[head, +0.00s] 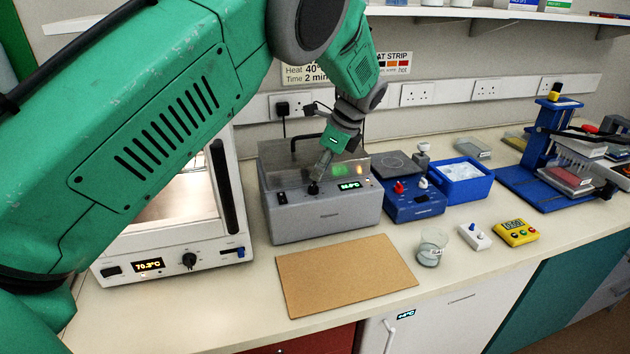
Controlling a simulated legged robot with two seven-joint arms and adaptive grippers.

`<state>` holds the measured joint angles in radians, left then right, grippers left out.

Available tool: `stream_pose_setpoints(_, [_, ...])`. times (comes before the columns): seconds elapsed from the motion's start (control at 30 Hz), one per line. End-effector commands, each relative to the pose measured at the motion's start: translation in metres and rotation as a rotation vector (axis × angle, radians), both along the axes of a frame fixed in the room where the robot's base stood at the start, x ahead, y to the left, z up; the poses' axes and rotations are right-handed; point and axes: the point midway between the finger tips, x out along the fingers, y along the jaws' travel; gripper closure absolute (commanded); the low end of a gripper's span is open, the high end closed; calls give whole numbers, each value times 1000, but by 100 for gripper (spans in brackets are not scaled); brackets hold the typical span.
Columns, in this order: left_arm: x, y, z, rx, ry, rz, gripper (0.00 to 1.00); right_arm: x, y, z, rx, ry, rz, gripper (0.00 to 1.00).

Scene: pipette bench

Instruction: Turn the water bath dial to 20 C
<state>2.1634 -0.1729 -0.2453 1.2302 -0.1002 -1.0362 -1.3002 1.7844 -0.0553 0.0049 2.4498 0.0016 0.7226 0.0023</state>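The water bath (325,219) is a grey box with a clear lid and a black handle, standing at the back of the bench. Its black dial (313,188) is on the front panel, left of a small lit green display (350,185) too small to read surely. My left gripper (317,180) comes down from above with its fingertips at the dial. The fingers overlap from this side, so I cannot tell whether they are closed on it. The dial's pointer mark is not clear. My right gripper is not in view.
A white oven (217,258) with its own dial stands left of the bath. A blue hotplate (415,207) stands close on the right. A brown board (345,275) lies in front, with a glass beaker (431,247) to its right. My green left arm crosses the upper left.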

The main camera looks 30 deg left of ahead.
Motion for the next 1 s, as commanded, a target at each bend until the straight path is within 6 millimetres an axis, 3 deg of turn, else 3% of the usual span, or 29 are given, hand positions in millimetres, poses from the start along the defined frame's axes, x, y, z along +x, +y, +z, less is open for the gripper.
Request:
stream_pose_setpoints(0.2, [5, -16, 42, 0, -3, 0, 68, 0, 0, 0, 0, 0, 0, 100])
stream_pose_setpoints(0.4, [7, -23, 62, 0, -1, 1, 68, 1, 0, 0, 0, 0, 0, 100])
stream_pose_setpoints(0.73, [7, -25, 65, 0, 1, 1, 68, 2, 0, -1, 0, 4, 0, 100])
stream_pose_setpoints(0.77, [7, -25, 65, 0, 1, 1, 58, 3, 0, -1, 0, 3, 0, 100])
stream_pose_setpoints(0.8, [7, -24, 65, -1, 2, -5, 57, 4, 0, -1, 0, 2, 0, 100])
stream_pose_setpoints(0.9, [3, -14, 67, -15, 8, -71, 57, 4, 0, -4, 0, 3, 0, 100])
stream_pose_setpoints(1.0, [-6, 6, 70, -43, 21, -253, 57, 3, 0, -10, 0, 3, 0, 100])
